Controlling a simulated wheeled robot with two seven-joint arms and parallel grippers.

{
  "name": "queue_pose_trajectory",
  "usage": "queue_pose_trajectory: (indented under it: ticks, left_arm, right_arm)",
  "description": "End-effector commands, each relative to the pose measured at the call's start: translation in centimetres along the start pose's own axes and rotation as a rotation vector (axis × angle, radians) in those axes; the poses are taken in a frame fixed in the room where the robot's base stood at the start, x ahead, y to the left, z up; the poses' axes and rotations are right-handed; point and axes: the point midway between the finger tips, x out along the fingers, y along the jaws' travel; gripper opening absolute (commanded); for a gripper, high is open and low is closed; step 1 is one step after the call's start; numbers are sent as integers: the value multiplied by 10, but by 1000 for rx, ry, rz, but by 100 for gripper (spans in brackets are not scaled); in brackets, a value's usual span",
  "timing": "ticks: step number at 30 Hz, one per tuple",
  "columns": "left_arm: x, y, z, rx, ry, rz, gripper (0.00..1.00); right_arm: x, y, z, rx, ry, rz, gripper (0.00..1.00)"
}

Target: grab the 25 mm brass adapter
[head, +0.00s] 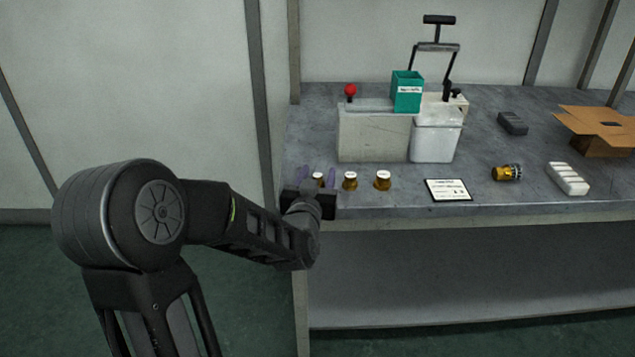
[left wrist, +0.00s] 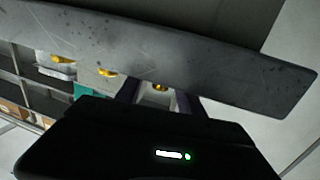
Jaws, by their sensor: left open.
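Three brass adapters with white labelled tops stand in a row near the bench's front left: a left one (head: 318,178), a middle one (head: 350,181) and a right one (head: 383,181). The labels are too small to read, so I cannot tell which is the 25 mm one. My left gripper (head: 317,175) is open at the left adapter, its purple fingers on either side of it. In the left wrist view, this adapter (left wrist: 160,87) shows between the fingers, partly hidden by the gripper body. I cannot tell whether the fingers touch it. My right gripper is not in view.
A grey-and-white pump unit (head: 375,137) with a teal box (head: 407,92) stands behind the adapters. A label card (head: 448,190), a brass fitting (head: 507,173), a white ribbed block (head: 568,179) and a cardboard box (head: 600,145) lie to the right. The bench's front edge is close.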

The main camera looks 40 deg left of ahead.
Motion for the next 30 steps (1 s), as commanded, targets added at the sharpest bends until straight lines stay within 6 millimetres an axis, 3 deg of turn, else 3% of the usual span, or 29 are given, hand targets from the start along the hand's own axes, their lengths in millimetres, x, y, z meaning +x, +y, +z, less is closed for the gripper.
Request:
queue_pose_trajectory:
  ticks: [16, 30]
  left_arm:
    - [0, 0, 0, 0, 0, -1, 45]
    - [0, 0, 0, 0, 0, -1, 6]
  right_arm:
    - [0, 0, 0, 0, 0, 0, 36]
    - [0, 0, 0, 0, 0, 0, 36]
